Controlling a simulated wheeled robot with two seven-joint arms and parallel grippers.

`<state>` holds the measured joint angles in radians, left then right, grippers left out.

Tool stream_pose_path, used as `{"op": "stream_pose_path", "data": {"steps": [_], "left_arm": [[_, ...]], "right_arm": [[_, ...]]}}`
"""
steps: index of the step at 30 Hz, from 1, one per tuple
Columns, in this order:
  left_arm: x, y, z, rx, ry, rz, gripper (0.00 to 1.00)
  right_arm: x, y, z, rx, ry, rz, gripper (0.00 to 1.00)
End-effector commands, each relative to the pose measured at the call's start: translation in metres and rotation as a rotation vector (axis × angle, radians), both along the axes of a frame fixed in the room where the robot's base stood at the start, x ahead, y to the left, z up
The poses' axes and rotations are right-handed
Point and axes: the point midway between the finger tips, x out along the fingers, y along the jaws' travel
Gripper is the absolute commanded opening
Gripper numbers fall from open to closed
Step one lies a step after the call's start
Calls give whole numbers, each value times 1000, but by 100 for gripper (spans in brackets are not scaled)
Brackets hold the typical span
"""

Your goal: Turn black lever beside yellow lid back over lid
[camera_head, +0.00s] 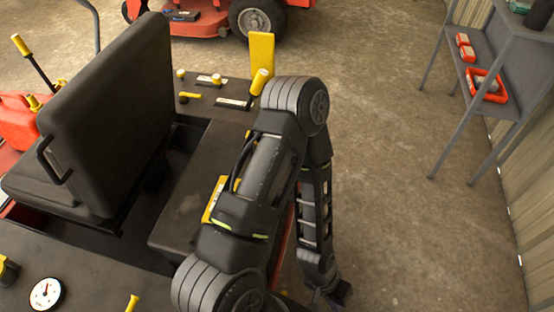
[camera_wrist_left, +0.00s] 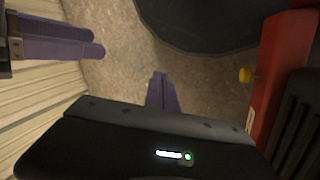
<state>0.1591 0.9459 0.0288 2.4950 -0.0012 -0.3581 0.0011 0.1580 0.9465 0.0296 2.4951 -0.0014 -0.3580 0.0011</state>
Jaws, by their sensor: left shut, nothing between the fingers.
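I cannot single out the yellow lid or its black lever for certain. In the head view a yellow piece (camera_head: 214,198) on the vehicle's dark deck is partly hidden behind my left arm. In the left wrist view a small round yellow part (camera_wrist_left: 245,75) sticks out from the red side panel. My left gripper (camera_head: 335,295) hangs low at the vehicle's right side, partly cut off by the frame. Its purple fingers (camera_wrist_left: 162,92) are shut together and empty, apart from the yellow part.
The black seat (camera_head: 105,110) stands left of my arm. Several yellow-knobbed controls (camera_head: 215,80) and an upright yellow plate (camera_head: 262,52) are at the deck's far end. A dark tyre (camera_wrist_left: 205,20) is beyond my fingers. A grey shelf (camera_head: 475,85) stands right; the floor between is clear.

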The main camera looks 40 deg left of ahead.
Motion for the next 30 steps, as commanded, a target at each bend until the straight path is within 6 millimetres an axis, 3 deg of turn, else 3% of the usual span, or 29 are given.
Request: {"op": "stream_pose_path", "data": {"steps": [12,17,23,26,30], "left_arm": [[0,-1,0,-1,0,-1,0],[12,3,1,-2,5,5,0],[64,26,13,-2,42,21,0],[104,54,32,12,76,37,0],[156,114,81,60,145,72,0]], "right_arm": [[0,-1,0,-1,1,-2,36],[0,0,0,-1,1,-1,36],[0,0,1,0,0,-1,36],[0,0,2,0,0,-1,36],[0,0,3,0,0,-1,36]]}}
